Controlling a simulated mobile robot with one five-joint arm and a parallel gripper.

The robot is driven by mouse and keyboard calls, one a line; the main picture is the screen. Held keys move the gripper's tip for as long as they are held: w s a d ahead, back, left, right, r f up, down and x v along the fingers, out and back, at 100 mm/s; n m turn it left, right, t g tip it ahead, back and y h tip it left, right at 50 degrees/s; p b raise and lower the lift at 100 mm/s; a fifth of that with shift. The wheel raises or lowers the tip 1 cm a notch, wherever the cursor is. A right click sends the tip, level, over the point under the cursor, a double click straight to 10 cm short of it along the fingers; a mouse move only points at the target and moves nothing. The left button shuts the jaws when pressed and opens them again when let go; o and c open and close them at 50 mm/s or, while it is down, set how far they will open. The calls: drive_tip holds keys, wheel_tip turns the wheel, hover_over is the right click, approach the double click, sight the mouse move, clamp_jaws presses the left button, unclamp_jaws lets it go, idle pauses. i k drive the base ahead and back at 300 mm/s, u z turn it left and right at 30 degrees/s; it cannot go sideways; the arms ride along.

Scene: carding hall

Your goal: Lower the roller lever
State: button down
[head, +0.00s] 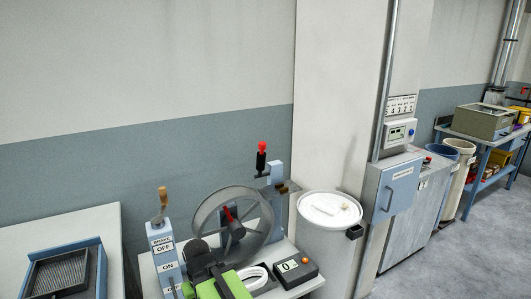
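A lever with a red knob (262,147) and a black grip stands upright at the back right of the machine, beside a blue-grey post (276,175). I take it for the roller lever, but no label on it can be read. A large grey wheel (203,214) stands in front of it and to its left. A green and black shape at the bottom middle appears to be my arm with my gripper (203,256), in front of the wheel and well below the red knob. Its fingertips cannot be made out.
A blue-grey box (163,257) marked BRAKE, OFF and ON carries a tan handle (163,197). A white ring (253,277) and a black counter box (291,268) lie on the bench. A white round pan (330,209) juts out at right, near a pillar (335,100).

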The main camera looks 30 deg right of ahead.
sight(261, 158)
drive_tip(key=z, duration=0.25)
drive_tip(key=k, duration=0.25)
drive_tip(key=u, duration=2.15)
drive_tip(key=k, duration=0.95)
drive_tip(key=z, duration=1.4)
drive_tip(key=i, duration=1)
drive_tip(key=u, duration=0.1)
